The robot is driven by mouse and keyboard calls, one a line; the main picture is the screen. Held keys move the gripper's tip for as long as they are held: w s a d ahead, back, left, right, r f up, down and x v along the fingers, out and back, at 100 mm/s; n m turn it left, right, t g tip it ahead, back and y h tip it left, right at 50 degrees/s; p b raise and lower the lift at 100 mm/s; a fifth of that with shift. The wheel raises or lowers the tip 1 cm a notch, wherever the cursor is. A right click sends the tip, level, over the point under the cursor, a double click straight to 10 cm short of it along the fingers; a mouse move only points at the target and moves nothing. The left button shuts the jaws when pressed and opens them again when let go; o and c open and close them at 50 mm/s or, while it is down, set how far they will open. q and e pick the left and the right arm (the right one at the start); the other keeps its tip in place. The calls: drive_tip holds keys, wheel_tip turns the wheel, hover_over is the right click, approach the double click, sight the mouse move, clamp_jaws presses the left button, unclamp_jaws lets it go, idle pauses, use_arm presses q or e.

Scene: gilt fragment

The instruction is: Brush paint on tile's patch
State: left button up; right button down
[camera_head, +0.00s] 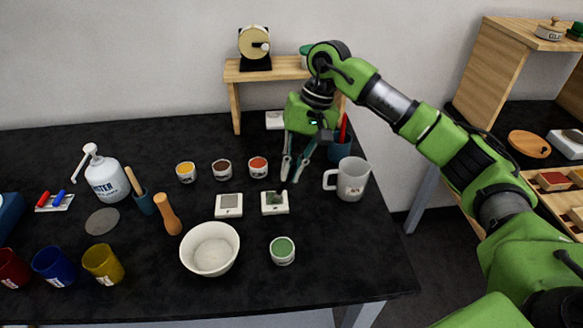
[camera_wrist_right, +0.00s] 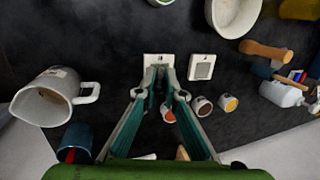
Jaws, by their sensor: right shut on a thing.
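Two white square tiles lie on the black table. The right tile (camera_head: 275,209) has a mottled grey-green patch, and it also shows beyond my fingertips in the right wrist view (camera_wrist_right: 150,59). The left tile (camera_head: 229,211) has a plain grey patch. My right gripper (camera_head: 292,176) points down behind the right tile. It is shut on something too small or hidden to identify. A cup of green paint (camera_head: 282,251) stands in front of the right tile. Yellow (camera_head: 186,172), brown (camera_head: 222,170) and red (camera_head: 258,167) paint cups stand behind the tiles. My left gripper is out of view.
A white mug (camera_head: 352,180) and a blue cup (camera_head: 341,149) with a red-handled tool stand right of my gripper. A white bowl (camera_head: 209,270) sits in front. A wooden stand (camera_head: 236,110) is behind. The front right table corner is clear.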

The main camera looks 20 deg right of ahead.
drive_tip(key=shift+r+p, duration=1.45)
drive_tip(key=shift+r, duration=1.55)
drive_tip(key=shift+r+p, duration=0.8)
drive_tip(key=shift+r, duration=0.75)
